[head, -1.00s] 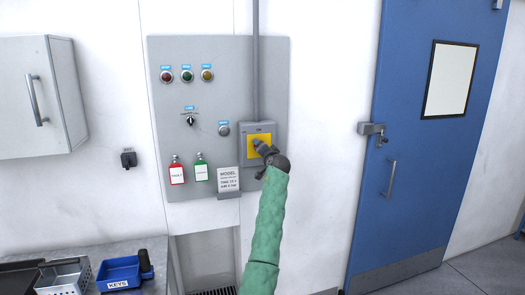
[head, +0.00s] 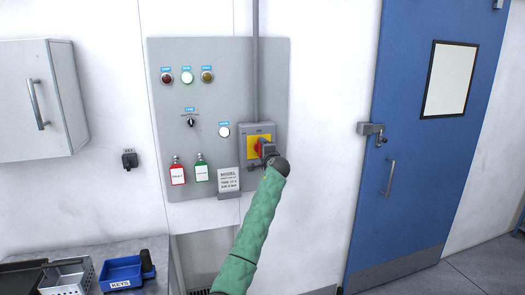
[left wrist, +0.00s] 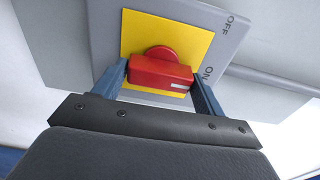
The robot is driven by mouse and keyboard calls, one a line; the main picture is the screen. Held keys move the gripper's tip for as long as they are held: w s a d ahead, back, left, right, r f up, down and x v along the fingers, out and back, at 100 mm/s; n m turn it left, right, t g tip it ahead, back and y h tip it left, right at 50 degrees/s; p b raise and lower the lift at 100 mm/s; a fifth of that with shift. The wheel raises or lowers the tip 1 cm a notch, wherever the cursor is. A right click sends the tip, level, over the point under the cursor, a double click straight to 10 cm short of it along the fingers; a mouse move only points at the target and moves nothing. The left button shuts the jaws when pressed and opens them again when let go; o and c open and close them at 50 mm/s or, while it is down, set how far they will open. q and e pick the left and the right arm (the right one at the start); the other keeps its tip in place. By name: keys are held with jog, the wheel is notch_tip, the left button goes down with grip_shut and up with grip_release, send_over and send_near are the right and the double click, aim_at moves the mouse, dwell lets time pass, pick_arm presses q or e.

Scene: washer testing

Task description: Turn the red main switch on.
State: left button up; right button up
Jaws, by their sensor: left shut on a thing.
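The red main switch (head: 259,146) sits on a yellow plate in a grey box on the wall panel, partly covered by my gripper in the head view. My left gripper (head: 267,151) is at the switch. In the left wrist view, my left gripper (left wrist: 158,83) has a finger at each end of the red handle (left wrist: 158,72) and is shut on it. The handle lies across the picture, its white-marked end toward the ON label (left wrist: 208,73). The OFF label (left wrist: 230,19) is farther up. My right gripper is not in view.
Red and green tags hang below. A blue door (head: 425,130) is at the right; bare wall lies between.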

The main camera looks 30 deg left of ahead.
pick_arm(q)
jog(key=o, duration=1)
jog(key=shift+b+v, duration=1.85)
jog(key=shift+v, duration=2.05)
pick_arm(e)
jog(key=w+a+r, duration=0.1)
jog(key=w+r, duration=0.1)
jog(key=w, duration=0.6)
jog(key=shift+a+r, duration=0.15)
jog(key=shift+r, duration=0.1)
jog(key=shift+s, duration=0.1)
